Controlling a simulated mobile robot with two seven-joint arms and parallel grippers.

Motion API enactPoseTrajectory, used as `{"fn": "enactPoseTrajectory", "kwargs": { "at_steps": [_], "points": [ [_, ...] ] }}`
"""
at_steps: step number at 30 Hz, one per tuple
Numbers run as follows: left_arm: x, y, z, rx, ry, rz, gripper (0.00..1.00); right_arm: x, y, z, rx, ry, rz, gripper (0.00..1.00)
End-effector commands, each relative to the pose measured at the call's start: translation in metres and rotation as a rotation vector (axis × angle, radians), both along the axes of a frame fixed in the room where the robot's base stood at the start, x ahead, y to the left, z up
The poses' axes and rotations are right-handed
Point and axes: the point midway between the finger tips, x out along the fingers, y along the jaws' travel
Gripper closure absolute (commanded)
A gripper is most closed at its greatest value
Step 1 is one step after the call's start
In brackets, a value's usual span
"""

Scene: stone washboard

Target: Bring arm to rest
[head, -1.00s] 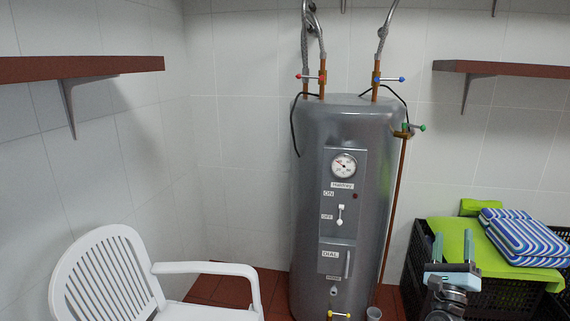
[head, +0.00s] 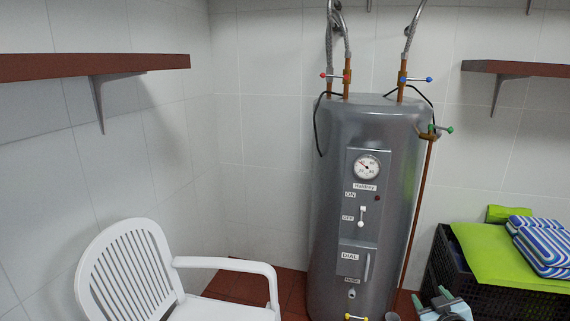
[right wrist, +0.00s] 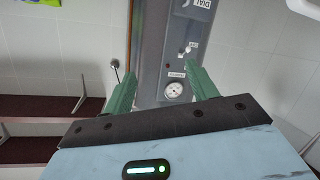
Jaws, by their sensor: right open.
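My right gripper (head: 442,297) shows at the bottom right of the head view, low in front of the black crate, and is cut off by the lower edge. In the right wrist view its two green fingers (right wrist: 161,92) stand wide apart with nothing between them. Past the fingers, apart from them, is the grey water heater (head: 337,140) with its round gauge (head: 367,167), ON/OFF switch (head: 362,217) and DIAL panel (head: 355,262). The gauge also shows in the right wrist view (right wrist: 173,90). My left gripper is in no view.
A white plastic chair (head: 190,262) stands at the lower left. Brown shelves (head: 80,66) are on the walls. Bare white wall lies between heater and chair.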

Motion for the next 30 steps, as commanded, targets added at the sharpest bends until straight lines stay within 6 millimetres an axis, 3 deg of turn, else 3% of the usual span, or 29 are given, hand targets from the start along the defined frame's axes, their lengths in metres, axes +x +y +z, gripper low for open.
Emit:
{"fn": "enactPoseTrajectory", "kwargs": {
  "at_steps": [1,7,11,18,24,30],
  "points": [
    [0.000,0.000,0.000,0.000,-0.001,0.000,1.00,-0.014,0.010,-0.021,0.011,0.029,0.012,0.42],
    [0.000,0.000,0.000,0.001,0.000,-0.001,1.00,-0.064,0.040,-0.072,0.046,0.100,0.048,0.42],
    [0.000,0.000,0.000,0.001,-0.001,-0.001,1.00,-0.113,0.064,-0.111,0.080,0.165,0.074,0.42],
    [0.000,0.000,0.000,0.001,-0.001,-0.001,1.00,-0.235,0.115,-0.173,0.170,0.309,0.113,0.42],
    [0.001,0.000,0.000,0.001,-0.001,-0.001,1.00,-0.340,0.151,-0.196,0.252,0.425,0.119,0.42],
    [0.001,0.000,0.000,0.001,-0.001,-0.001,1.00,-0.416,0.172,-0.197,0.316,0.511,0.106,0.42]
  ]
}}
